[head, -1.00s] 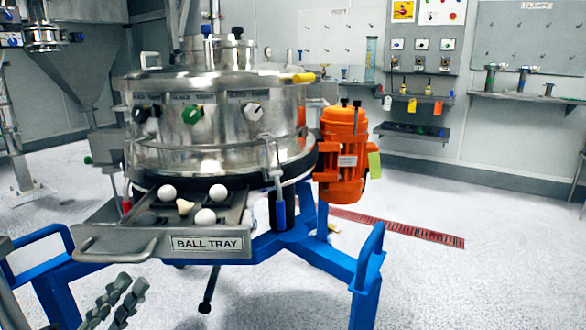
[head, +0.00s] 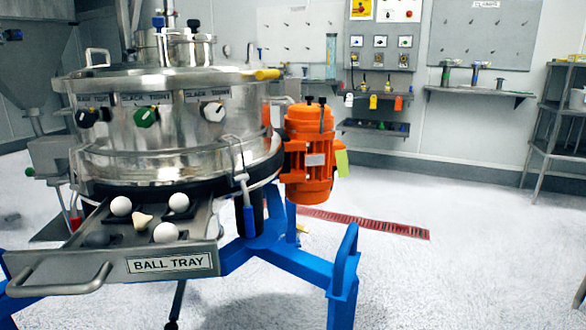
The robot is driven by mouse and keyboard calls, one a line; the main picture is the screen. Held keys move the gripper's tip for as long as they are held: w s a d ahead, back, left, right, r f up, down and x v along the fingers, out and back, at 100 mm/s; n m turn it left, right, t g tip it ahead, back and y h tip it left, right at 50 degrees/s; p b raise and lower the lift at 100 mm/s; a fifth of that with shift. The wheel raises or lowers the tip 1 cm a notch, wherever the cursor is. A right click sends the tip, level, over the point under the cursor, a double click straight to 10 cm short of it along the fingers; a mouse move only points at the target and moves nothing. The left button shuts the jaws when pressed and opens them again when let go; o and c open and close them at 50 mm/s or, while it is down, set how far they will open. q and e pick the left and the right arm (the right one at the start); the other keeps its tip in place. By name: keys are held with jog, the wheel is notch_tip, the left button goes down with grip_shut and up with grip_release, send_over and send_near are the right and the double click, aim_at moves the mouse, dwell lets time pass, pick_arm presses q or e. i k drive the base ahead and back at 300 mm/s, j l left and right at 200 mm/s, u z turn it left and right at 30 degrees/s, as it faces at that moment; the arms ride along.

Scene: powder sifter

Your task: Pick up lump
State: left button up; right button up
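The lump (head: 143,220) is a small, irregular, cream-coloured piece. It lies in the pulled-out ball tray (head: 215,252) at the front of the steel sifter (head: 170,165). Neither of my grippers can be made out in the head view now, so nothing is seen touching the lump.
The tray's handle (head: 60,288) juts out at the lower left. Blue frame legs (head: 343,285) and an orange motor (head: 309,160) stand right of the tray. Beyond the red floor drain (head: 365,222), wall shelves and a grey rack (head: 550,125) line the back. The right floor is clear.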

aim_at(141, 221)
jog(key=k, duration=1)
